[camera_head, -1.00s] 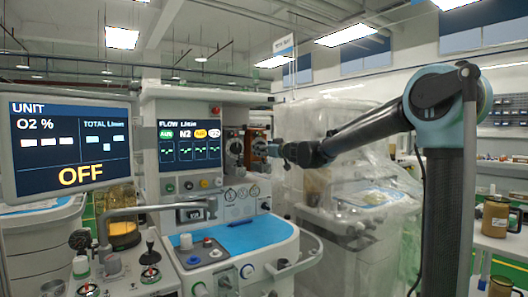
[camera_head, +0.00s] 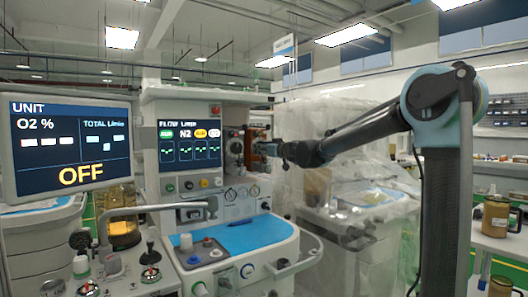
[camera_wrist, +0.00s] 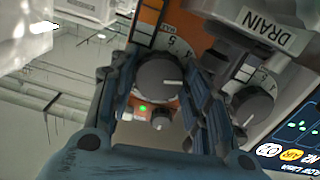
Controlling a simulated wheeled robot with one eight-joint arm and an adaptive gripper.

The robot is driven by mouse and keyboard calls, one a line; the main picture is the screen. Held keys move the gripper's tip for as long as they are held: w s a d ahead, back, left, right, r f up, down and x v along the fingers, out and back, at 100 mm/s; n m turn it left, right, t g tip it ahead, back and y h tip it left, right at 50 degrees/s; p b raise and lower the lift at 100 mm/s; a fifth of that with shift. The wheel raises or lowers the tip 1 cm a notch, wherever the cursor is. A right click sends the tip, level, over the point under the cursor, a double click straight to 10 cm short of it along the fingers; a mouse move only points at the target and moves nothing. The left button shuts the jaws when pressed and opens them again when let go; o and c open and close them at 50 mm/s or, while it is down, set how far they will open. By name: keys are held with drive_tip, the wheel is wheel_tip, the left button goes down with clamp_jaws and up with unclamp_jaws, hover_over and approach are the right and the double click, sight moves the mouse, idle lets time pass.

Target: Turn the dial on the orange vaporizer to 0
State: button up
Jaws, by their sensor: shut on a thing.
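The orange vaporizer (camera_wrist: 195,20) fills the upper middle of the wrist view, with a numbered scale. Its round grey dial (camera_wrist: 157,80) sits between my fingers, and a white pointer line on the dial points right. My gripper (camera_wrist: 160,72) is shut on this dial, with one finger on each side. In the head view, the orange vaporizer (camera_head: 258,128) is small and partly hidden behind my gripper (camera_head: 268,149); its dial cannot be made out there.
A second grey dial (camera_wrist: 250,104) on the neighbouring vaporizer is close to my right finger in the wrist view. A flow screen (camera_head: 190,145) stands left of the vaporizers. A plastic-covered machine (camera_head: 350,190) stands behind my arm.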

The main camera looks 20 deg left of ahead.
drive_tip(key=m, duration=0.4)
drive_tip(key=shift+w, duration=0.1)
drive_tip(key=shift+m, duration=1.4)
drive_tip(key=o, duration=1.1)
drive_tip(key=shift+v, duration=6)
drive_tip(key=shift+w+d+f, duration=0.1)
drive_tip(key=shift+w, duration=0.05)
